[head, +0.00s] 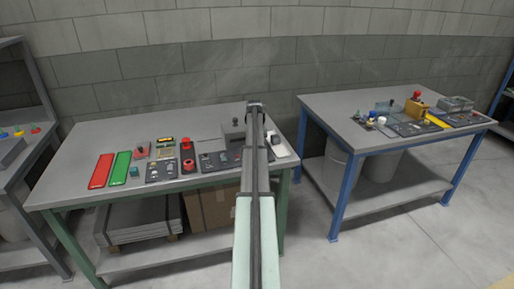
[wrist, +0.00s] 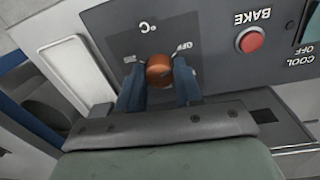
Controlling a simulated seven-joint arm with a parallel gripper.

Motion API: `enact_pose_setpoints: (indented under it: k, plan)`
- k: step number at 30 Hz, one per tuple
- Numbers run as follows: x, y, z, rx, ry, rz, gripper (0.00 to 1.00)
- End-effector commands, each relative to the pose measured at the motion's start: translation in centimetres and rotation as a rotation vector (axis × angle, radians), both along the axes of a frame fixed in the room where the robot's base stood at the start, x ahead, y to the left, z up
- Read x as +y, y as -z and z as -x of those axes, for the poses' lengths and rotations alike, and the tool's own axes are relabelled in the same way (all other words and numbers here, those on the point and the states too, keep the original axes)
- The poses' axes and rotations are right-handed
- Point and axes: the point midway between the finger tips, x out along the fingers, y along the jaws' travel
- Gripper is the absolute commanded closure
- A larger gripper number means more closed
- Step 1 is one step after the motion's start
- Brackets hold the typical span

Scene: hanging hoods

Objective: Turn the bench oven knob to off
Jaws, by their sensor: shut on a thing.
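The bench oven knob (wrist: 159,70) is an orange-brown round knob on a dark panel (wrist: 125,35) in the wrist view. White marks, a °C sign and the word OFF, are printed around it. My gripper (wrist: 160,84) has a blue finger on each side of the knob and is shut on it. The knob's pointer is too unclear to read. In the head view my gripper (head: 256,106) is at the right end of the left table, and my arm hides the knob there.
A red BAKE button (wrist: 252,41) and a COOL OFF label are right of the knob. The left table (head: 100,140) also holds a red strip (head: 101,171), a green strip (head: 120,168) and a red emergency button (head: 187,164). A blue-legged table (head: 330,103) stands to the right.

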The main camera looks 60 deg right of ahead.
Motion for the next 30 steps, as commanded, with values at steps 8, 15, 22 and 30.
enact_pose_setpoints:
  k: [8, 15, 22, 30]
  plan:
    - [0.03, 0.04, 0.04, 0.001, -0.039, -0.001, 0.95]
    - [0.03, 0.05, 0.04, 0.001, -0.041, -0.001, 0.95]
    - [0.02, 0.04, 0.03, 0.001, -0.04, -0.001, 0.54]
    - [0.01, 0.02, 0.02, 0.0, -0.039, 0.0, 0.4]
